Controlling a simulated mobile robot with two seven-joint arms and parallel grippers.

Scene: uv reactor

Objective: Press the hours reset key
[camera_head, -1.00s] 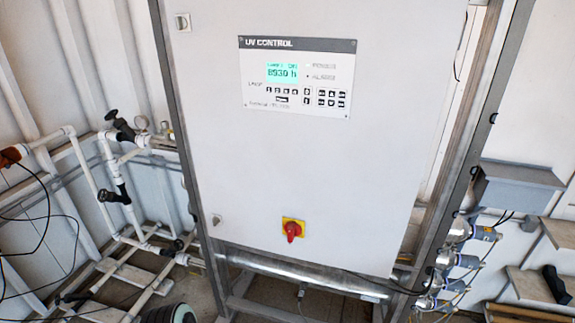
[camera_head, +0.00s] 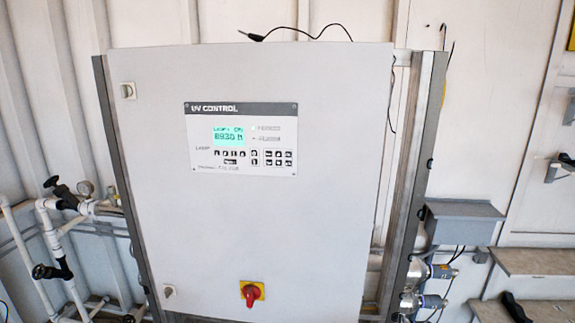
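The UV control panel (camera_head: 240,139) is a white plate with a grey header on the upper part of the cabinet door. Its lit green display (camera_head: 229,135) reads about 8930 h. Small black keys (camera_head: 235,153) sit in rows below the display, with another block (camera_head: 279,158) to the right. The key labels are too blurred to read, so I cannot tell which is the hours reset key. Neither of my grippers is in view.
The white cabinet door (camera_head: 330,200) carries a red rotary switch (camera_head: 250,294) on a yellow plate low down. White pipes with black valves (camera_head: 60,235) stand at left. A grey box (camera_head: 460,220) and shelves (camera_head: 540,263) are at right. A black cable lies on top.

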